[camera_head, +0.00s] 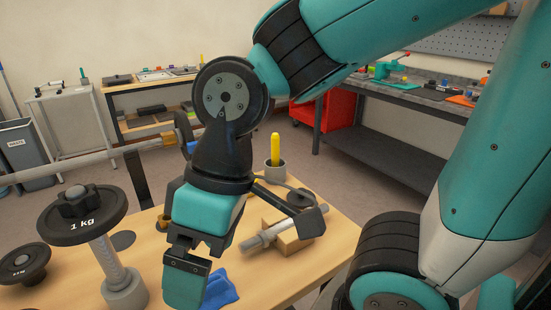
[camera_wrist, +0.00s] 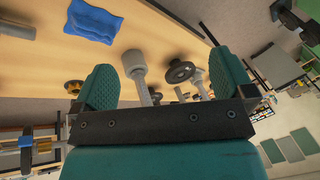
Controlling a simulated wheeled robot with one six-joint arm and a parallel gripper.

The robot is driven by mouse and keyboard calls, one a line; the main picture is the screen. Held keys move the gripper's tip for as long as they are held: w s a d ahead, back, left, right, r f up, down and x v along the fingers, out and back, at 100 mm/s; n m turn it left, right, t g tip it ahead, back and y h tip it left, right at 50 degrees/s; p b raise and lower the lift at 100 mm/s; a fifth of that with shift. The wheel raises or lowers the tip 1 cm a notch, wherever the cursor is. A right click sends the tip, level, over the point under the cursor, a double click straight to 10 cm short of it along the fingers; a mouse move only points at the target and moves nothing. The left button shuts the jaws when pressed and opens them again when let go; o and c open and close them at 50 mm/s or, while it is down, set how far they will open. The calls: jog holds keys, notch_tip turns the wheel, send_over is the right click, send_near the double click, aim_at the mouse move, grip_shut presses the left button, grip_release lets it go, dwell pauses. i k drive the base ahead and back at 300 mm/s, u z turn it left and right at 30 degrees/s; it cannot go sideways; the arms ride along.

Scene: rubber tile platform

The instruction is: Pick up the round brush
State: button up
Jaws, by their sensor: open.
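I cannot clearly make out the round brush. A yellow handle (camera_head: 275,150) stands upright in a grey cup (camera_head: 275,171) at the table's far edge; whether it belongs to the brush I cannot tell, as its lower end is hidden. My gripper (camera_head: 188,285) points down over the wooden table, in front of and left of that cup. In the wrist view my gripper (camera_wrist: 163,68) has its two teal fingers wide apart, with nothing held between them. The table and a grey stand (camera_wrist: 134,65) show beyond the fingers.
A 1 kg weight (camera_head: 82,213) tops a grey post on the left, near a smaller dark disc (camera_head: 22,263). A blue cloth (camera_head: 220,290) lies beside my gripper; it also shows in the wrist view (camera_wrist: 95,20). A grey rod (camera_head: 268,236) rests on a wooden block (camera_head: 290,240).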

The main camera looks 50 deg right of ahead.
aim_at(274, 138)
jog(key=z, duration=0.05)
jog(key=k, duration=0.65)
jog(key=u, duration=0.15)
jog(key=i, duration=0.6)
jog(key=z, duration=0.65)
jog(key=i, duration=0.5)
jog(key=z, duration=0.5)
